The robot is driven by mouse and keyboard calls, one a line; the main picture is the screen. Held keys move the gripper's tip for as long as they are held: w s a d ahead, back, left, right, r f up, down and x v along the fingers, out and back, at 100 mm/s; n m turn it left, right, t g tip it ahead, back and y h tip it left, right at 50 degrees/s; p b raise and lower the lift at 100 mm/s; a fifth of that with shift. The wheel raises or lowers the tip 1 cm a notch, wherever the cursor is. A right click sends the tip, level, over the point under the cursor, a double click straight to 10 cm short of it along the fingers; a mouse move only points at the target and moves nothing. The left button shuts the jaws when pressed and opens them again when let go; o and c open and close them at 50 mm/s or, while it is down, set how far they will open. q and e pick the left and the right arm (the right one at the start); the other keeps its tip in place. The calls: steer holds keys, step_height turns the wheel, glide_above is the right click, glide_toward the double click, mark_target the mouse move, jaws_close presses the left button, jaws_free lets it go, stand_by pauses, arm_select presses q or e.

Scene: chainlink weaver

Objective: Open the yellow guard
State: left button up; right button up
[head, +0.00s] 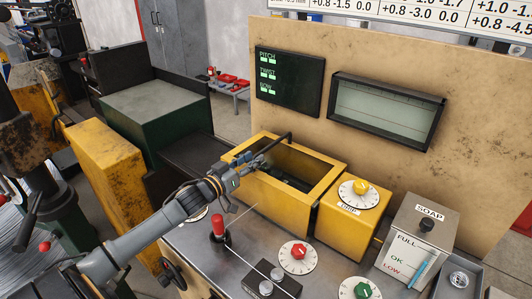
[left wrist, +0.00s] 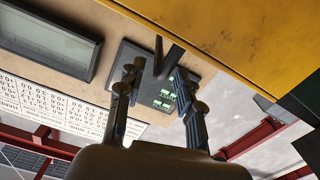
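The yellow guard (head: 318,188) is a box-like yellow frame on the metal bench, with a dark rectangular opening facing up. A thin black bar (head: 279,140) rises at its back left and bends toward my left gripper. My left gripper (head: 254,163) is at the guard's upper left edge. In the left wrist view, the gripper (left wrist: 157,72) has its fingers apart, and the dark bar (left wrist: 170,58) runs down between them, nearer the right-hand finger. I cannot tell whether a finger touches it. The guard's yellow face (left wrist: 240,35) fills the upper right there. My right gripper is not in view.
A yellow box with a dial (head: 358,193) stands right of the guard, then a grey soap box (head: 420,228). A red-knobbed lever (head: 218,228) and a red-knob dial (head: 298,256) are in front. A tan panel (head: 480,130) with a display (head: 290,80) stands behind.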

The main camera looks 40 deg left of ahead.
mark_target(266, 148)
arm_select(q)
steer(key=w, duration=0.2)
steer(key=w+p, duration=0.1)
steer(key=w, duration=0.3)
steer(key=shift+w+d+r+p, duration=0.1)
steer(key=shift+w+d+p, duration=0.15)
steer(key=shift+p, duration=0.15)
steer(key=shift+w, duration=0.3)
jaws_close()
